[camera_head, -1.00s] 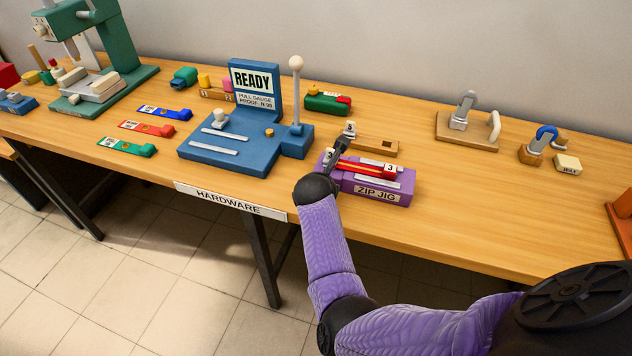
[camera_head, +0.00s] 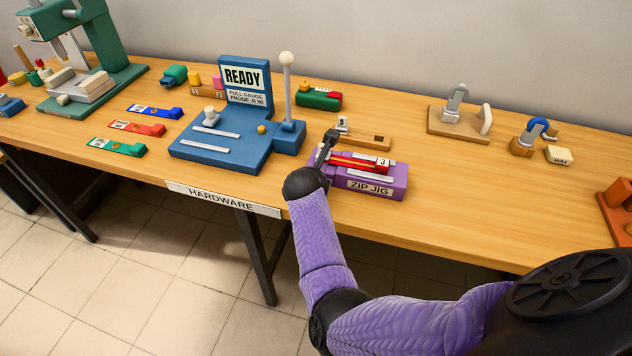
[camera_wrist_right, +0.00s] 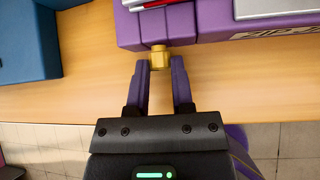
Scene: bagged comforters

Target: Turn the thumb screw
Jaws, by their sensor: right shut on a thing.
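The thumb screw (camera_wrist_right: 159,57) is a small gold knob at the front of the left end of the purple zip jig (camera_head: 370,188). The jig also shows at the top of the right wrist view (camera_wrist_right: 215,18). My right gripper (camera_wrist_right: 160,68) is shut on the thumb screw, one purple finger on each side of it. In the head view my black wrist stands over the jig's left end and hides the screw. A red strip (camera_head: 355,163) lies along the jig's top, with a block marked 3 (camera_head: 383,162) at its right end. My left gripper is not in view.
The blue pull gauge (camera_head: 225,155) with its READY panel and upright lever stands left of the jig. A wooden block (camera_head: 367,140) lies close behind it. Red, blue and green tagged pieces lie further left.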

